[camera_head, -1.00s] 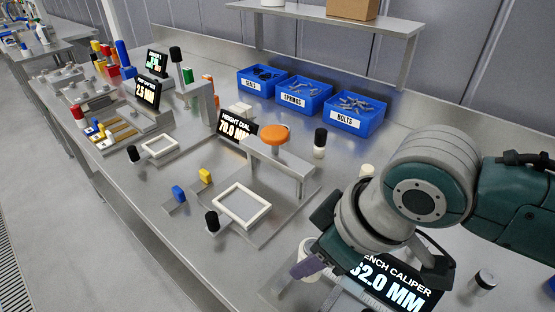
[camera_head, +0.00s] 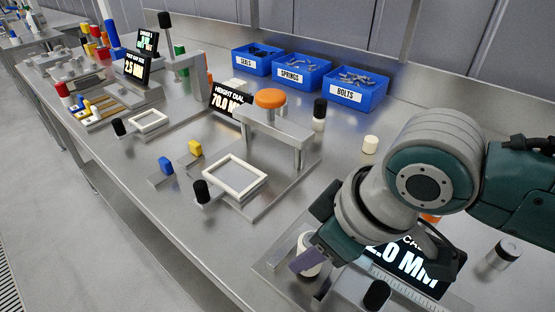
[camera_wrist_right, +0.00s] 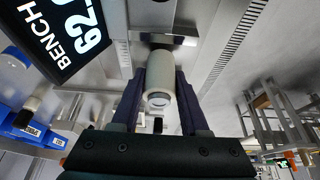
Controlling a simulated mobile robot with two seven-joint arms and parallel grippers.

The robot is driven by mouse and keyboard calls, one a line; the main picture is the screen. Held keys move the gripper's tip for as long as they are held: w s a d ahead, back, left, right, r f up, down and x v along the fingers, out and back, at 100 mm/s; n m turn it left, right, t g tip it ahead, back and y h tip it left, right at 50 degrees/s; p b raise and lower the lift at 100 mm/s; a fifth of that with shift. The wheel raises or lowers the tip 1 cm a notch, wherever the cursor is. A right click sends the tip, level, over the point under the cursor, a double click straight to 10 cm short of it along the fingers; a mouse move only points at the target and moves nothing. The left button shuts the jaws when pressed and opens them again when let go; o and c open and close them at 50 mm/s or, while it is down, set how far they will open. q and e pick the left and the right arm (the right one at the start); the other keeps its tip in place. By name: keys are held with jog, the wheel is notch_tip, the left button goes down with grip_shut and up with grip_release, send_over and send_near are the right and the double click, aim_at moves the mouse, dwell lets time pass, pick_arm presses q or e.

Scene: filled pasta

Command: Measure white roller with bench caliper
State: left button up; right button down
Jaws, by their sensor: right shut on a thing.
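The white roller (camera_wrist_right: 160,84) is gripped between the two dark fingers of my right gripper (camera_wrist_right: 160,105) in the right wrist view. In the head view the roller (camera_head: 306,243) shows partly behind a purple-grey finger of the right gripper (camera_head: 312,257). The bench caliper's display (camera_head: 416,264) stands right beside the gripper, partly covered by my wrist; "2.0 MM" is readable. The caliper's ruled scale (camera_head: 402,286) and black knob (camera_head: 377,294) lie in front of it. The roller is at the caliper's metal jaw end; whether it touches a jaw I cannot tell. My left gripper is out of view.
The height dial gauge (camera_head: 270,98) with a white square frame (camera_head: 235,178) stands left of my right arm. Blue bins of bolts (camera_head: 356,90), springs (camera_head: 299,74) and seals line the back. A small white cylinder (camera_head: 370,144) and a black-capped cylinder (camera_head: 503,254) stand near the arm.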

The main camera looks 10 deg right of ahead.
jog(key=shift+f+b, duration=0.35)
jog(key=shift+f, duration=0.2)
jog(key=shift+c, duration=1.7)
grip_release()
jog(key=p+v, duration=0.2)
jog(key=v, duration=0.7)
jog(key=s+d+m+h, duration=0.1)
jog(key=s+d+m, duration=0.2)
jog(key=s, duration=0.4)
jog(key=s+d+m+h, duration=0.1)
jog(key=s+d+m, duration=0.15)
jog(key=s, duration=0.35)
notch_tip(320, 180, up, 38)
jog(key=p, duration=3.8)
jog(key=shift+s+d+r+h, duration=0.2)
jog(key=shift+s+h, duration=0.1)
